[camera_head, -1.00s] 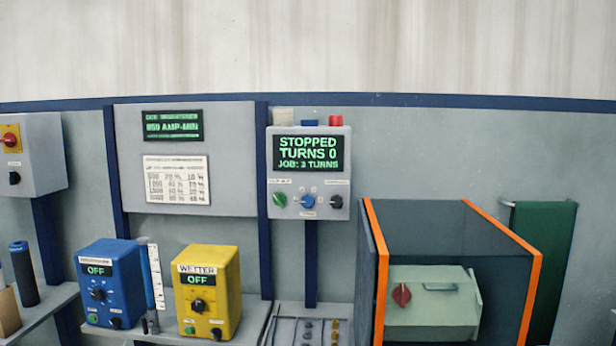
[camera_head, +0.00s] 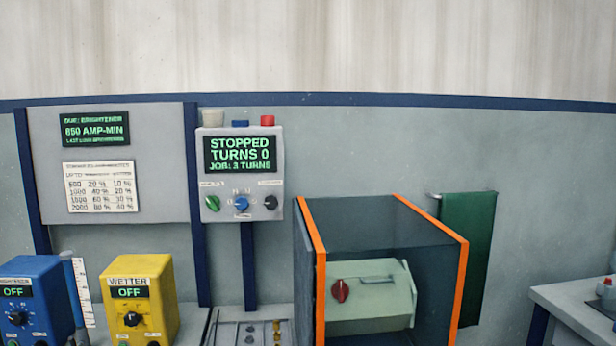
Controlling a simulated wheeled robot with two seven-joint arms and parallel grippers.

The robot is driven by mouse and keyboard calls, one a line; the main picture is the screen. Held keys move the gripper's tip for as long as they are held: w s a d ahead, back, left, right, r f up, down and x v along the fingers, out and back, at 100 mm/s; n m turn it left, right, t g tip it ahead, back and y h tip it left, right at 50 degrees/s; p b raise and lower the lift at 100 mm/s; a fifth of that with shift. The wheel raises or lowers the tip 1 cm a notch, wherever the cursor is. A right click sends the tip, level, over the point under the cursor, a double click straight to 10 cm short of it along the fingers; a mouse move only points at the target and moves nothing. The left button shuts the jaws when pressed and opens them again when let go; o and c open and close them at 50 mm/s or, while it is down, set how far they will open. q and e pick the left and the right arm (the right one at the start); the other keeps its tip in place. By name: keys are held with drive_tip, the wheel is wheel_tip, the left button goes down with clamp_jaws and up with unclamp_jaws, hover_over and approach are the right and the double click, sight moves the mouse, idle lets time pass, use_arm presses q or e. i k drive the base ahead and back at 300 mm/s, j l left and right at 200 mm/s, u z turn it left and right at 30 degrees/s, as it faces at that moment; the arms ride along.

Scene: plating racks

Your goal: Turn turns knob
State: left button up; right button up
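The grey control box (camera_head: 272,160) on a dark blue post carries a screen (camera_head: 240,154) reading "STOPPED, TURNS 0, JOB: 3 TURNS". Under the screen is a row of three knobs: a green one (camera_head: 213,203) at left, a blue one (camera_head: 241,203) in the middle and a black one (camera_head: 271,202) at right. Small marks surround the blue knob and a small label sits below it. The labels are too small to read, so I cannot tell for sure which is the turns knob. Neither of my grippers is in view.
A clear-sided enclosure with orange edges (camera_head: 318,270) holds a pale green barrel (camera_head: 370,296) with a red knob, right of the box. A yellow WETTER unit (camera_head: 170,285) and a blue unit (camera_head: 52,285), both reading OFF, stand at lower left. A green cloth (camera_head: 466,255) hangs at right.

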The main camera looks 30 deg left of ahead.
sight(241, 203)
drive_tip(key=j+u, duration=0.2)
drive_tip(key=u, duration=0.2)
drive_tip(key=i+j+u, duration=0.1)
drive_tip(key=u, duration=0.3)
drive_tip(key=i+j+u, duration=0.1)
drive_tip(key=j+u, duration=0.3)
drive_tip(key=l, duration=0.1)
